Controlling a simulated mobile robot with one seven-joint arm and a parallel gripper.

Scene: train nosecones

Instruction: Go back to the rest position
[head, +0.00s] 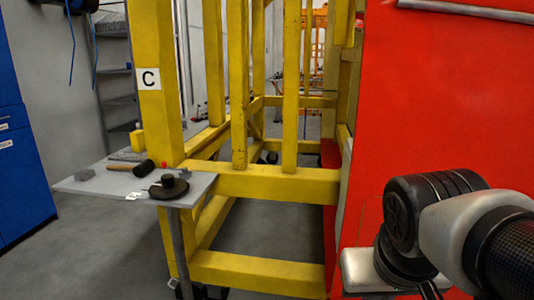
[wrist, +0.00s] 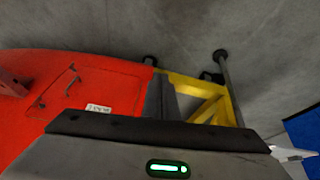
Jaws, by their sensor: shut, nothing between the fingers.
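My gripper (wrist: 160,98) shows in the wrist view as a dark pair of fingers close together, with nothing held between them. Behind it are the red panel (wrist: 85,75) and the yellow frame (wrist: 205,92). In the head view my arm reaches in from the lower right, in front of the large red panel (head: 445,100). The gripper's fingertips cannot be made out there.
The yellow frame (head: 265,183) with a "C" label stands left of the red panel. A blue cabinet (head: 20,165) stands far left, with open floor between.

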